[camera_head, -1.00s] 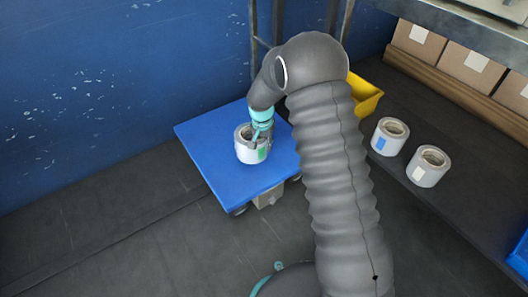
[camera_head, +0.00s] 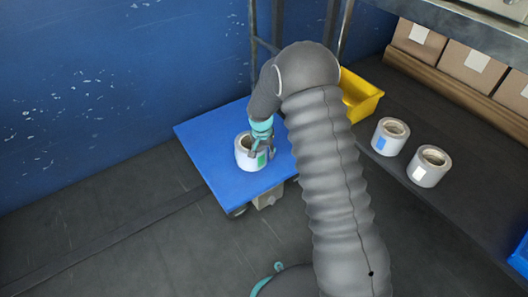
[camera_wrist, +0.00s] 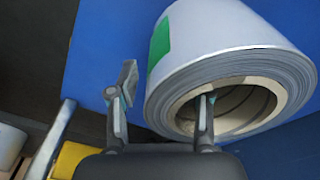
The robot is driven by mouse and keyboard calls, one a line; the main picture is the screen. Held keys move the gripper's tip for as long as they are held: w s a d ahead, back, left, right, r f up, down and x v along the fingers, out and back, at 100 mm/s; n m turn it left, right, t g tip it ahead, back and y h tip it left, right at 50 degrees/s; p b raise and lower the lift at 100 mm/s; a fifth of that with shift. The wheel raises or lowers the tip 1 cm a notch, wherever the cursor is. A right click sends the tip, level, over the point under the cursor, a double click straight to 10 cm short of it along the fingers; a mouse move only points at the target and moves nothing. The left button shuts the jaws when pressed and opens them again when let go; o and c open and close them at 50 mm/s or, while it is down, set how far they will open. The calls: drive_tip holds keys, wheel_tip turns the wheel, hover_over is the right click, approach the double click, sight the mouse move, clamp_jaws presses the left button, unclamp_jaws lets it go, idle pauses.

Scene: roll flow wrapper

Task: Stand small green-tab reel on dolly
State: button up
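The small green-tab reel (camera_head: 244,160) is white with a green tab on its side. It stands on the blue dolly (camera_head: 205,150) with its core opening facing up. In the wrist view the reel (camera_wrist: 220,30) fills the upper right. My gripper (camera_head: 263,148) is open at the reel's right rim. In the wrist view my gripper (camera_wrist: 167,86) has one finger outside the reel wall with a visible gap. The other fingertip shows in front of the core opening; its exact depth I cannot tell.
A yellow bin (camera_head: 360,96) stands on the dark shelf to the right. A blue-tab reel (camera_head: 390,137) and a white-tab reel (camera_head: 429,167) stand near it. Cardboard boxes (camera_head: 465,68) line the back. A blue wall (camera_head: 100,80) rises behind the dolly.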

drive_tip(key=r, duration=0.4)
drive_tip(key=r+p, duration=0.1)
drive_tip(key=r, duration=0.3)
drive_tip(key=s+r, duration=0.1)
drive_tip(key=r, duration=0.2)
drive_tip(key=shift+s+a+r, duration=0.1)
drive_tip(key=shift+a+r, duration=0.2)
drive_tip(key=shift+r, duration=0.1)
drive_tip(key=shift+s+r, duration=0.1)
drive_tip(key=shift+r, duration=0.3)
drive_tip(key=s+d+r+n+t, duration=0.1)
drive_tip(key=s+d+r, duration=0.4)
drive_tip(key=s+r, duration=0.3)
drive_tip(key=s+d+r+n+t, duration=0.1)
drive_tip(key=s+d+r, duration=0.4)
drive_tip(key=r, duration=0.6)
drive_tip(key=s+d+r+n+t, duration=0.1)
drive_tip(key=s+d+r, duration=0.1)
drive_tip(key=s, duration=0.8)
drive_tip(key=s+d+r+t, duration=0.1)
drive_tip(key=s+d, duration=0.3)
drive_tip(key=s, duration=0.7)
drive_tip(key=shift+s+r+n+y, duration=0.3)
drive_tip(key=shift+r+n, duration=0.1)
drive_tip(key=shift+r, duration=0.3)
drive_tip(key=shift+r+p, duration=0.1)
drive_tip(key=shift+p, duration=0.25)
